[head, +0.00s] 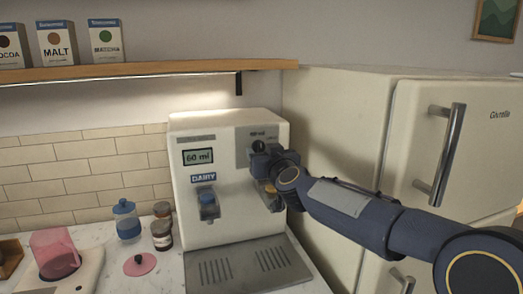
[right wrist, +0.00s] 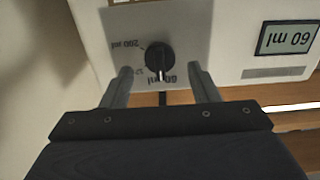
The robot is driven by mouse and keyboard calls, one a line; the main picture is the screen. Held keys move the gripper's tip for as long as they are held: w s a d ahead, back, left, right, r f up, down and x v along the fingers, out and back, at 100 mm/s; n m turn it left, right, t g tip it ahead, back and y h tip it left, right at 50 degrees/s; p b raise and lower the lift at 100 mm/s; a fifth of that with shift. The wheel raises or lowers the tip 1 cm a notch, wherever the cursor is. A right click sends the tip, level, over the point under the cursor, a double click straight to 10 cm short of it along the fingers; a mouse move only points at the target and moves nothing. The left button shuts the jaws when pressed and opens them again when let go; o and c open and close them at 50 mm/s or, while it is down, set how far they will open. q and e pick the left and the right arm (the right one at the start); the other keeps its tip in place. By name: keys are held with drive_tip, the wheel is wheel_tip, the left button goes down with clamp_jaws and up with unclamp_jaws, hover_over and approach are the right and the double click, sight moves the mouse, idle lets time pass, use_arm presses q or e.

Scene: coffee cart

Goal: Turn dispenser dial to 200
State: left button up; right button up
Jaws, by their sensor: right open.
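The white dispenser (head: 225,215) stands on the counter, with a DAIRY label and a display (head: 198,157) reading 60 ml. Its black dial (head: 258,146) is on the upper right of the front, partly hidden by my right gripper (head: 264,160). In the right wrist view, which is upside down, the dial (right wrist: 160,57) has a white pointer mark directed at the 60 ml label (right wrist: 181,76). The 200 ml label (right wrist: 124,45) is on the other side. My right gripper (right wrist: 160,74) is open, its fingers either side of the dial, with visible gaps.
A cream fridge (head: 345,130) stands close on the right behind my right arm. Jars (head: 162,234), a blue-lidded container (head: 127,222) and a pink pitcher (head: 55,250) are left of the dispenser. A shelf (head: 150,71) with boxes runs above.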

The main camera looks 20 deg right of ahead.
sight(259, 148)
drive_tip(key=shift+w, duration=1.2)
drive_tip(key=c, duration=0.9)
drive_tip(key=shift+c, duration=0.2)
